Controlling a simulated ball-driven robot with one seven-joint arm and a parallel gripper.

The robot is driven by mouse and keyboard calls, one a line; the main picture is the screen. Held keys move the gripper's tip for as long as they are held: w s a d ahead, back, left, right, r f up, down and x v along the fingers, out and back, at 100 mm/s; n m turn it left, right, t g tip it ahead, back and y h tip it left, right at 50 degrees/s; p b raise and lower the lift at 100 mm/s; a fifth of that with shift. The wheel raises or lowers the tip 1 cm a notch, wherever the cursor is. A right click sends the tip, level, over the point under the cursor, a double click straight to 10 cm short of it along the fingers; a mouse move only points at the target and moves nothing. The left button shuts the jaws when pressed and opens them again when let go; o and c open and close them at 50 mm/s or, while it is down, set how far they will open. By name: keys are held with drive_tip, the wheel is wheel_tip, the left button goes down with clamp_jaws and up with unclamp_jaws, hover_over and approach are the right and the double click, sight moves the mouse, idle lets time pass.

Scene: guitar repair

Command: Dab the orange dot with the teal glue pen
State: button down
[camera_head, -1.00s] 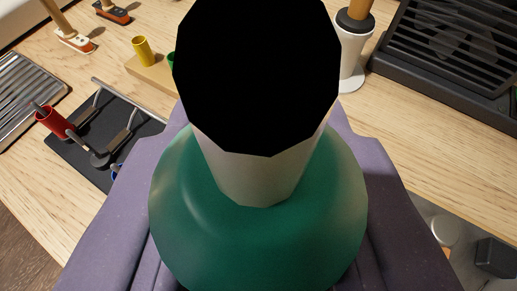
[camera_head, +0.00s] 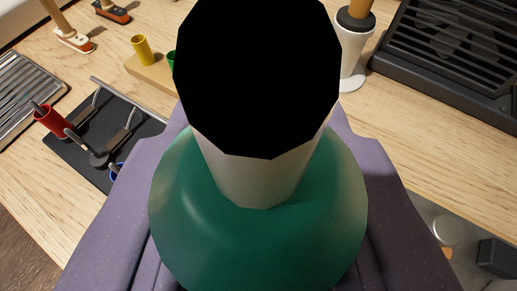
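A large teal rounded body (camera_head: 265,245) with a pale neck (camera_head: 255,180) and a flat black end (camera_head: 258,75) fills the middle of the view, very close to the camera. I cannot tell whether it is the glue pen or a part of my own arm. Purple surfaces flank it on both sides and look like parts of mine. My gripper's fingertips cannot be made out, and the black end hides what lies behind it. No orange dot shows, and nothing else here is clearly a teal glue pen.
A wooden bench has a black mat with tools (camera_head: 75,155) and a red cup (camera_head: 52,122) at left. A wooden block (camera_head: 150,75) bears a yellow cup (camera_head: 142,50). A white holder (camera_head: 352,58) and black grille (camera_head: 450,60) stand at right. Bare wood (camera_head: 420,135) lies right of centre.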

idle(0.7)
wheel_tip(320, 180, up, 7)
drive_tip(key=p, duration=0.4)
idle(0.3)
drive_tip(key=d+r+p, duration=0.2)
drive_tip(key=d+p, duration=0.1)
drive_tip(key=d, duration=0.5)
idle(0.3)
idle(1.1)
